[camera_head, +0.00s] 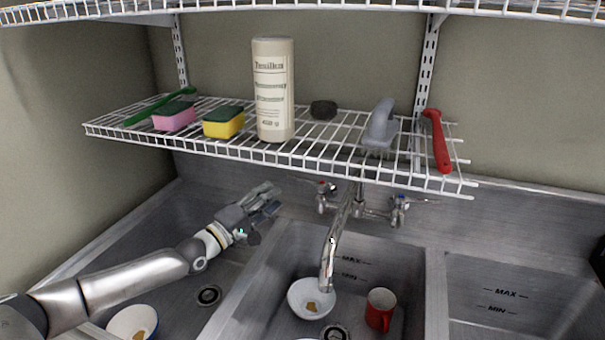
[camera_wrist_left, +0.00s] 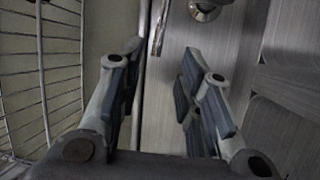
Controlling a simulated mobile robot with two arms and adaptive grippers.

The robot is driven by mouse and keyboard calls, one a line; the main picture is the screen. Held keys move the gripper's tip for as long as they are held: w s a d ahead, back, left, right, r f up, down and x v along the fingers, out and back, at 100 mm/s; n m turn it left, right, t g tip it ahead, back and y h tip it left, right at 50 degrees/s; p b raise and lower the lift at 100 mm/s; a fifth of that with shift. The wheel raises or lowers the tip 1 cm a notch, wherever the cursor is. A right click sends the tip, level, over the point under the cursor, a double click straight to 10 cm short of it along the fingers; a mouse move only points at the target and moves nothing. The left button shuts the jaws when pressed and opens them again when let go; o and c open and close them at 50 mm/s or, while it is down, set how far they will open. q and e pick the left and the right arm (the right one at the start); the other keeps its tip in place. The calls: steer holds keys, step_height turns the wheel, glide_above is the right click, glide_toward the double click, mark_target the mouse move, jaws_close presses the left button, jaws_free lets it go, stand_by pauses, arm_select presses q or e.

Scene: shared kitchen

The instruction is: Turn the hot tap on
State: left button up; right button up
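The hot tap (camera_head: 325,190), marked red, is on the left of the chrome mixer at the back of the sink. The cold tap (camera_head: 400,204), marked blue, is on its right, and the spout (camera_head: 335,240) hangs over the middle basin. My left gripper (camera_head: 268,198) is left of the hot tap, apart from it, over the divider side of the left basin. In the left wrist view its fingers (camera_wrist_left: 165,58) are spread with nothing between them; a thin chrome part (camera_wrist_left: 158,28) shows beyond the tips. I cannot tell which part it is. My right gripper is not visible.
A wire shelf (camera_head: 205,148) hangs above the taps, holding two sponges, a tall bottle (camera_head: 273,90), a grey-handled brush (camera_head: 381,125) and a red-handled tool (camera_head: 437,142). A bowl (camera_head: 311,300) and a red mug (camera_head: 380,309) are in the middle basin. Another bowl (camera_head: 133,322) is at lower left.

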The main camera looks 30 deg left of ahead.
mark_target(294, 179)
arm_select(q)
steer(key=x, duration=0.9)
steer(key=shift+r, duration=0.1)
steer(key=shift+w+d+r, duration=0.1)
steer(key=shift+w+d, duration=0.05)
steer(key=shift+w, duration=0.45)
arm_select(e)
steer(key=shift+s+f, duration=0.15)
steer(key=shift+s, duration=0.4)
arm_select(q)
jaws_close()
